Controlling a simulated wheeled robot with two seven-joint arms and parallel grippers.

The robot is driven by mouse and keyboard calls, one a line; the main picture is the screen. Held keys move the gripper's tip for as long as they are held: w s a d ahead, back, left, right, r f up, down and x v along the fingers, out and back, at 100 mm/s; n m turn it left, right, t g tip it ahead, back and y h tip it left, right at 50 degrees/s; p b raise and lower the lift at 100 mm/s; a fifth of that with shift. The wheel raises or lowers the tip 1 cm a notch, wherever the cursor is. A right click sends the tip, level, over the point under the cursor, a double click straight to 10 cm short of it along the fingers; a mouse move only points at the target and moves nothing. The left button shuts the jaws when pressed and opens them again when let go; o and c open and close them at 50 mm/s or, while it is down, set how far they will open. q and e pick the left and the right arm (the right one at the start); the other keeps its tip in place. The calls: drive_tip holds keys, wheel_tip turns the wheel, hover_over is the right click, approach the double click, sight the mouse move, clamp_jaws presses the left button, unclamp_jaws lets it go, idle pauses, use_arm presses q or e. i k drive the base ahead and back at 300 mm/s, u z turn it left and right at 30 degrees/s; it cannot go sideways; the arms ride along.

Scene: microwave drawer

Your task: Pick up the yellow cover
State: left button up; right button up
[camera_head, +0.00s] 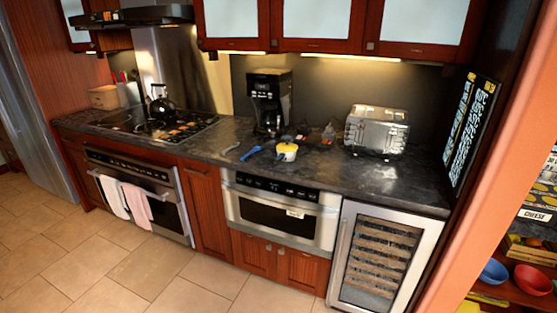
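A small pot-like item with a yellow top (287,149) stands on the dark countertop (390,178), right of centre. The yellow top appears to be the cover, sitting on a pale body. A blue-handled utensil (250,153) lies to its left, with a pale utensil beside it. Neither of my grippers is in view.
A coffee maker (268,100) stands behind the yellow-topped item, and a silver toaster (376,131) stands to its right. The microwave drawer (280,216) below the counter is shut. A kettle (160,104) sits on the stove. The tiled floor (100,262) in front is clear.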

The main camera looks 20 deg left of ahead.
sight(284, 147)
drive_tip(key=z, duration=0.7)
drive_tip(key=i, duration=1.65)
drive_tip(key=u, duration=0.9)
